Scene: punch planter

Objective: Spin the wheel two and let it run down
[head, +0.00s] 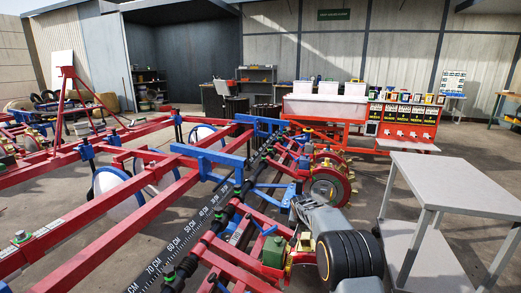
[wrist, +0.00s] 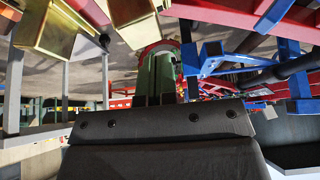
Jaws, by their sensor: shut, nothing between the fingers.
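A red punch wheel (head: 327,187) with yellow punches around its rim stands on the planter frame in the head view. Another wheel with yellow parts (head: 303,243) is nearer and mostly hidden behind my arm. I cannot tell by number which is wheel two. In the wrist view, large gold punches (wrist: 132,18) are close beyond my gripper at the upper left, with a red wheel rim behind. My gripper (wrist: 166,99) is shut and empty, with a green part just beyond its fingers. I cannot tell whether it touches anything. Its fingertips cannot be made out in the head view.
The red and blue planter frame (head: 105,220) fills the left and middle. A grey table (head: 455,185) stands close on the right. A red rack (head: 410,125) and white bins (head: 325,105) are behind. Some concrete floor is clear between frame and table.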

